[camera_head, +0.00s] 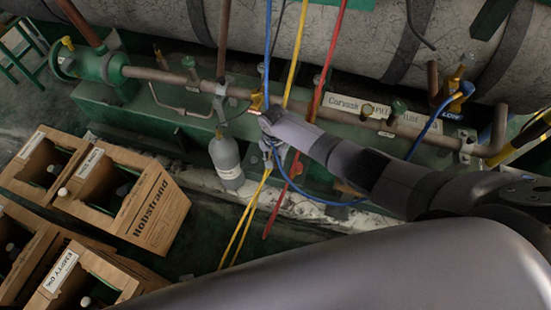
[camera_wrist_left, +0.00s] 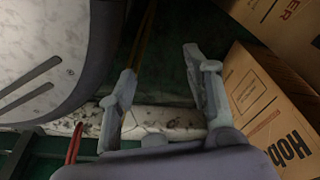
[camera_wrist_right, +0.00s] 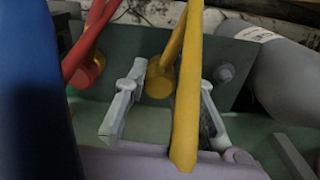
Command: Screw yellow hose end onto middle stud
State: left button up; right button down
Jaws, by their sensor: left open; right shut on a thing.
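My right gripper (camera_wrist_right: 168,98) is shut on the yellow hose end (camera_wrist_right: 159,82), a round yellow fitting between its fingers in the right wrist view. A yellow hose (camera_wrist_right: 187,80) runs down the picture in front of it. A round grey stud (camera_wrist_right: 224,73) shows on the green plate to the right; I cannot tell whether it is the middle one. In the head view the right gripper (camera_head: 270,135) is at the hoses, its fingertips hard to make out. My left gripper (camera_wrist_left: 165,95) is open and empty in the left wrist view.
A red hose end (camera_wrist_right: 88,72) and a blue hose (camera_wrist_right: 35,90) are left of the right gripper. A grey cylinder (camera_head: 226,160) stands close by. Cardboard boxes (camera_head: 150,205) fill the lower left. A pipe (camera_head: 180,78) runs along the green frame.

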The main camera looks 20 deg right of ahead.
jog(key=shift+s+a+f+m, duration=0.15)
jog(key=shift+s+f+m, duration=0.05)
jog(key=shift+s+m, duration=0.1)
pick_arm(q)
jog(key=shift+s+a+f, duration=0.1)
jog(key=shift+s+f, duration=0.5)
jog(key=shift+s, duration=0.05)
